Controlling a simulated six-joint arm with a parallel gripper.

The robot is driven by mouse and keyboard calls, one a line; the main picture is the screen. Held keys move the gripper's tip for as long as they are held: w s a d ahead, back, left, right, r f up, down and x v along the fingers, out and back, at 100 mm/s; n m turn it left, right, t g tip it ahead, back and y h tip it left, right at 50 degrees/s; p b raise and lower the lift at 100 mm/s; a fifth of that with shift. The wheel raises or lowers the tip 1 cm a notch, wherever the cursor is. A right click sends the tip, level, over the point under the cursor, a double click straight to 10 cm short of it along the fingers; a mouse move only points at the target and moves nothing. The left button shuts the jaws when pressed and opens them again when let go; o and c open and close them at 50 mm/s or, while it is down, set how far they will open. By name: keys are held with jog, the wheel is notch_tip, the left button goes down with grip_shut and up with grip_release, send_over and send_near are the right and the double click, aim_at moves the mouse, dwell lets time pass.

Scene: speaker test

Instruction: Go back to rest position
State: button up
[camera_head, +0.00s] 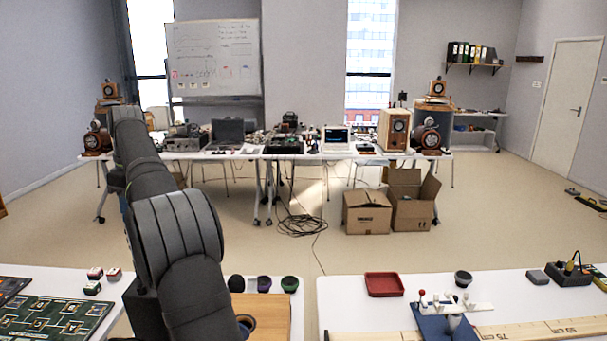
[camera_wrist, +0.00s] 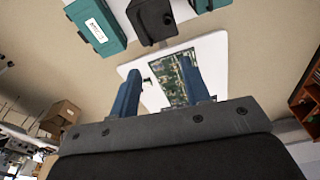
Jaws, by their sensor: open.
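My gripper (camera_wrist: 162,92) shows in the wrist view with two blue fingers spread apart and nothing between them. It is open and empty. Beyond the fingers, the wrist view shows a white table with a green circuit-patterned board (camera_wrist: 172,80) on it, some way off from the fingertips. In the head view my dark arm reaches up and away on the left, and the gripper itself cannot be made out there. The same kind of green board (camera_head: 55,318) lies on the left front table.
Small red and green blocks (camera_head: 94,273) lie near the board. Dark, purple and green cups (camera_head: 264,284) stand right of my arm. A red tray (camera_head: 384,285) and a blue fixture (camera_head: 448,322) are on the right table. Cardboard boxes (camera_head: 367,212) stand on the floor. A teal box (camera_wrist: 97,24) shows in the wrist view.

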jog(key=shift+w+d+m, duration=0.25)
jog(key=shift+w+d, duration=0.1)
jog(key=shift+d, duration=0.2)
jog(key=shift+w+d+m, duration=0.25)
jog(key=shift+w+d, duration=0.05)
jog(key=shift+d, duration=0.25)
jog(key=shift+o, duration=0.3)
